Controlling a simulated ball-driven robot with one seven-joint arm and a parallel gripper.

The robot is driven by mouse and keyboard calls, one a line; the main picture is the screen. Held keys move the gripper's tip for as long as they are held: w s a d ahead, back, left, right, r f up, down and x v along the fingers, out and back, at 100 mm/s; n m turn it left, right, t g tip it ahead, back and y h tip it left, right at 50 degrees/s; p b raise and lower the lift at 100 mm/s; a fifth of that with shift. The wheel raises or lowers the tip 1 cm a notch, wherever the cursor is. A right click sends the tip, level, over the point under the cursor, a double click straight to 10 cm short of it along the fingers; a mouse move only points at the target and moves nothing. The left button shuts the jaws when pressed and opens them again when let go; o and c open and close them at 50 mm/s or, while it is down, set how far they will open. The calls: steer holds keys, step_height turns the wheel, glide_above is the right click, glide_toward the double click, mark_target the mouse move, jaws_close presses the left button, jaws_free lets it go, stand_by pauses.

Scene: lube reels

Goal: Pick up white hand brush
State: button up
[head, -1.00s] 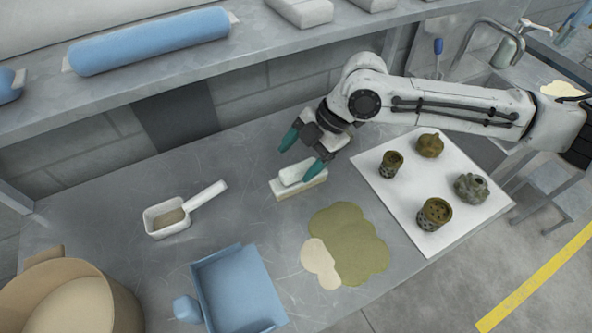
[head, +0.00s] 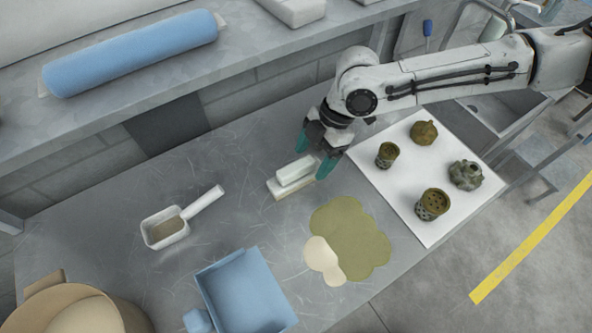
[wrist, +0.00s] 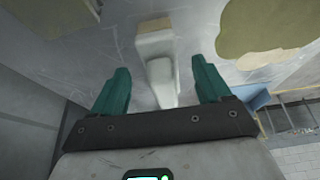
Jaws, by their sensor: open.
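The white hand brush (head: 292,177) lies on the grey metal table, its beige bristle edge facing the front. My gripper (head: 316,158) is open and empty, with teal fingers pointing down just behind and right of the brush. In the wrist view the brush (wrist: 160,72) lies beyond and between the two open fingertips of my gripper (wrist: 160,76), its narrow handle toward me and its wider head farther off. The fingers do not appear to touch it.
A white scoop (head: 170,226) lies to the left and a blue dustpan (head: 245,295) in front. A green and cream spill (head: 350,240) is right of the brush. A white board (head: 405,215) holds several dark green parts. A shelf (head: 240,55) overhangs behind.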

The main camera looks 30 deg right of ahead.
mark_target(298, 165)
steer(key=shift+a, duration=0.5)
steer(key=a+p, duration=0.1)
steer(key=a, duration=0.1)
steer(key=shift+a+r, duration=0.1)
steer(key=shift+a, duration=0.3)
steer(key=shift+x, duration=1.2)
steer(key=shift+a+f, duration=0.2)
steer(key=shift+f, duration=0.2)
steer(key=shift+c, duration=0.3)
steer(key=c, duration=1.1)
steer(key=shift+r, duration=0.1)
steer(key=shift+c, duration=0.2)
